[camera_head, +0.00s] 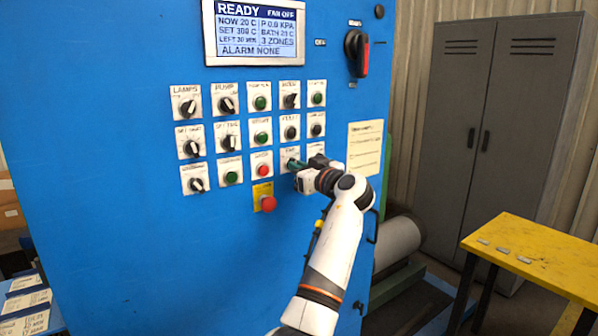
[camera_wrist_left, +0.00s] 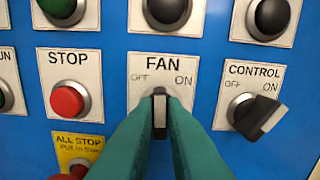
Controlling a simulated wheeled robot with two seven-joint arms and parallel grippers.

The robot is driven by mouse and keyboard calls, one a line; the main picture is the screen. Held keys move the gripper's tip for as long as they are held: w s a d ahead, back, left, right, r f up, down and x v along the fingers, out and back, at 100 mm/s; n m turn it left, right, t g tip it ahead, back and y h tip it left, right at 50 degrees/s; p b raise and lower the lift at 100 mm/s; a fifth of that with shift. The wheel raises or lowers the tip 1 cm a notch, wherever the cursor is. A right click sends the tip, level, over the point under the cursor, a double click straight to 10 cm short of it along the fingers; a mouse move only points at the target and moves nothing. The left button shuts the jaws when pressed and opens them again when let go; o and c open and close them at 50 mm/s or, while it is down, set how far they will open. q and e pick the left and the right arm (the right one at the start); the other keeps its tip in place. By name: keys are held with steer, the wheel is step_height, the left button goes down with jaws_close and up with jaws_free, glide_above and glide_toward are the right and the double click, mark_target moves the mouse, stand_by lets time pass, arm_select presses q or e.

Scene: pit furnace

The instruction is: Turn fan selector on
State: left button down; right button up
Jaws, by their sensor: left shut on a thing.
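The fan selector (camera_wrist_left: 160,115) is a black knob on a white plate marked FAN, with OFF at its left and ON at its right. Its handle stands about upright between the two marks. My left gripper (camera_wrist_left: 159,105) has its green fingers shut on the two sides of this knob. In the head view the left gripper (camera_head: 293,164) reaches the FAN plate (camera_head: 289,154) and hides most of the knob. The display (camera_head: 254,32) on the blue panel reads READY and FAN OFF. My right gripper is not in view.
The CONTROL selector (camera_wrist_left: 258,115) sits close on the right, its handle tilted. A red STOP button (camera_wrist_left: 69,101) is on the left, above a red all-stop button (camera_head: 268,203). A yellow table (camera_head: 540,250) and a grey cabinet (camera_head: 510,130) stand at the right.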

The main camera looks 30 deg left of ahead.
arm_select(q)
steer(key=shift+m+p, duration=0.4)
steer(key=shift+m, duration=2.9)
steer(key=c, duration=1.5)
jaws_free()
steer(key=shift+w, duration=0.1)
steer(key=shift+d, duration=0.1)
